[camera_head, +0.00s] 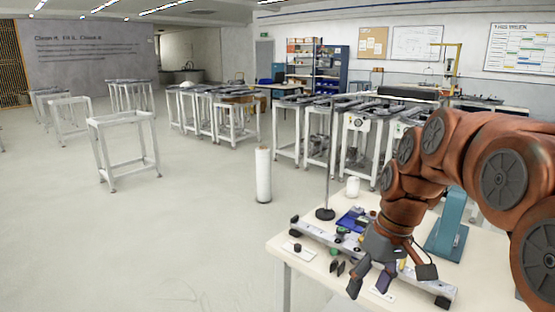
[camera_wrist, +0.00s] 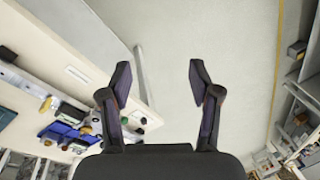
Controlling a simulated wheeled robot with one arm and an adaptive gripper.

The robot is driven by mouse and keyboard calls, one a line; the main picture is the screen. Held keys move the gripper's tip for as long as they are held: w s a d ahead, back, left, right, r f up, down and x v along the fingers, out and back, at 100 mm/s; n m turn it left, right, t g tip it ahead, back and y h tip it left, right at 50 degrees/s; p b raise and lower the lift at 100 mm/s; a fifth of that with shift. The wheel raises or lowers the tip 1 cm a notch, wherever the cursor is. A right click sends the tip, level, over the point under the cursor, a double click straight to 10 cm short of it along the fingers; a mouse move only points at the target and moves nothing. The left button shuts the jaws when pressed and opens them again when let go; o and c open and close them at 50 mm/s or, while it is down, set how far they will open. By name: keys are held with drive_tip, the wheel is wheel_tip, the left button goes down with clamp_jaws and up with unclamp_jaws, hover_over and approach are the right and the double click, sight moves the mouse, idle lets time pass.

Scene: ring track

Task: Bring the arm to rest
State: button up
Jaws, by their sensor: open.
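My gripper (camera_head: 371,285) hangs at the end of my orange arm in the head view, over the front part of the pale table (camera_head: 284,243). It points downward with its fingers apart and nothing between them. In the wrist view my gripper (camera_wrist: 157,80) also shows open, with two dark fingers spread and bare floor and the table edge behind them. I cannot tell how far the fingertips are above the table.
On the table are a grey rail (camera_head: 318,235), a blue item (camera_head: 350,217), a teal stand (camera_head: 447,228) and a thin upright pole (camera_head: 331,150). A white cylinder (camera_head: 263,175) stands on the floor.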

drive_tip(key=s+f+m+h+p, duration=0.1)
drive_tip(key=s+f+m, duration=0.1)
drive_tip(key=s, duration=1)
drive_tip(key=s+f+m+g+h+p, duration=0.1)
drive_tip(key=s+f, duration=0.3)
drive_tip(key=s, duration=0.8)
drive_tip(key=shift+d+f+m+p, duration=0.35)
drive_tip(key=shift+f+m+p, duration=0.05)
drive_tip(key=shift+c, duration=0.2)
